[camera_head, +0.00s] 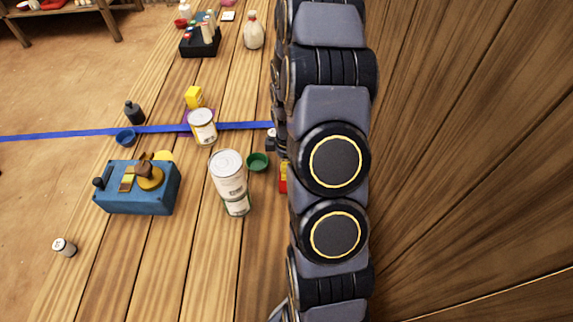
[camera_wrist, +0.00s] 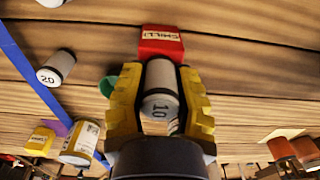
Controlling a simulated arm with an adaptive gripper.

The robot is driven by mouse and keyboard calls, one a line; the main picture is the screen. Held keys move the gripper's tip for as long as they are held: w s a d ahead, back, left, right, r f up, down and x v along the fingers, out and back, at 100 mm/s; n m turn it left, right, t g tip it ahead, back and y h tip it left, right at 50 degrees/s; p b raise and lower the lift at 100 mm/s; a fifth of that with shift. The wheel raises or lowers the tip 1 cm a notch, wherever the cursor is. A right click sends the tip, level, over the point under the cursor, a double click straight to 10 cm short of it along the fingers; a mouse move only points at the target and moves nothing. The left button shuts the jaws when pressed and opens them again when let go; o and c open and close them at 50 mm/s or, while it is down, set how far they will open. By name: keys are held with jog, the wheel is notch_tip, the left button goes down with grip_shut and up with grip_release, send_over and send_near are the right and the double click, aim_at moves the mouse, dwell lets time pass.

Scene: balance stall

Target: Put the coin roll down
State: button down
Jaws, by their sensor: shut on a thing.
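In the wrist view my gripper (camera_wrist: 160,76) has its yellow fingers closed on both sides of a pale coin roll (camera_wrist: 160,80) with dark ends, marked 10. A red chilli box (camera_wrist: 161,43) lies just beyond the fingertips; whether the roll touches it or the table, I cannot tell. A second roll (camera_wrist: 56,67), marked 20, lies apart to the left, near the blue tape (camera_wrist: 28,70). In the head view my arm hides most of the gripper and the held roll. The red box shows there as a sliver (camera_head: 283,178) beside my arm.
In the head view, stacked cans (camera_head: 228,170) and a green bowl (camera_head: 257,162) stand left of my arm. A blue balance box (camera_head: 140,200) stands farther left. Another can (camera_head: 202,127) stands by the blue tape (camera_head: 160,129). A black crate (camera_head: 200,48) and jug (camera_head: 253,32) are at the top.

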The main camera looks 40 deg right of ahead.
jog(key=shift+f, duration=0.1)
jog(key=c, duration=0.8)
grip_release()
jog(key=shift+c, duration=0.2)
